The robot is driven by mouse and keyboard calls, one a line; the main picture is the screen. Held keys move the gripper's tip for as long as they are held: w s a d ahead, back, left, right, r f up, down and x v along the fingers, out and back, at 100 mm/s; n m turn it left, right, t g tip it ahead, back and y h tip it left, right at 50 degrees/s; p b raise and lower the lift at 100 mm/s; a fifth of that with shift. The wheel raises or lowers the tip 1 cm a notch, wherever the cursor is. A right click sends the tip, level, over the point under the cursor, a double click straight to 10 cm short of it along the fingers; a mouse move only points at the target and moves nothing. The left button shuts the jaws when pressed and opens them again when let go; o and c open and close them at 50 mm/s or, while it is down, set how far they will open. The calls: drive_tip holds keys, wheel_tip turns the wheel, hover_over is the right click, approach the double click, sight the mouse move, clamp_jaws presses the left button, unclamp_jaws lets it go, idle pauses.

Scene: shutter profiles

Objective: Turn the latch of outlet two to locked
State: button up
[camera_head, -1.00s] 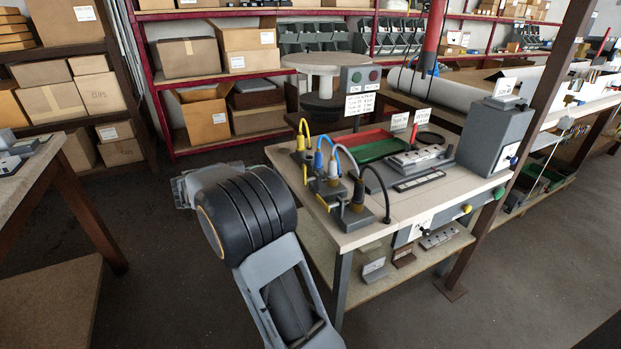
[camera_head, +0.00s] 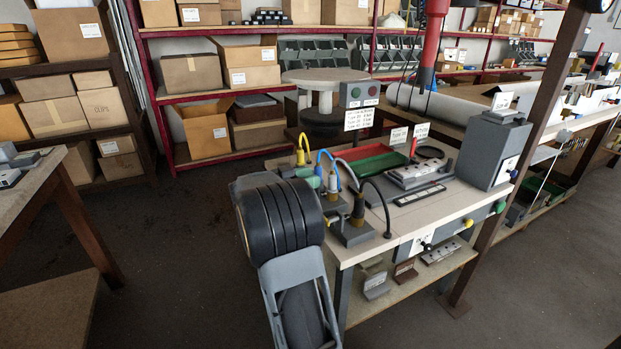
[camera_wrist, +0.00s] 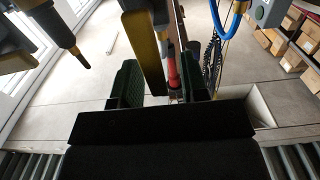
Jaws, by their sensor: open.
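Several upright connectors with looping cables stand on grey blocks at the left end of the bench: a yellow one (camera_head: 301,152), a blue one (camera_head: 318,163) and a black and yellow one (camera_head: 358,207). Which one is outlet two, and how its latch sits, I cannot tell. In the wrist view my gripper (camera_wrist: 162,84) is open, with its dark green fingers apart. A dark and yellow post (camera_wrist: 146,55) shows just beyond the gap; contact is unclear. In the head view my arm hides most of the gripper, beside the connectors' left side.
The bench (camera_head: 400,220) also carries a red and green tray (camera_head: 374,161), a socket strip (camera_head: 415,174) and a grey box (camera_head: 491,150). A small sign box (camera_head: 360,95) stands at the back. A rusty post (camera_head: 519,160) rises at the right. The floor to the left is clear.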

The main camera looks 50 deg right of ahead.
drive_tip(key=shift+s+d, duration=0.15)
drive_tip(key=shift+d, duration=0.15)
clamp_jaws()
idle(0.3)
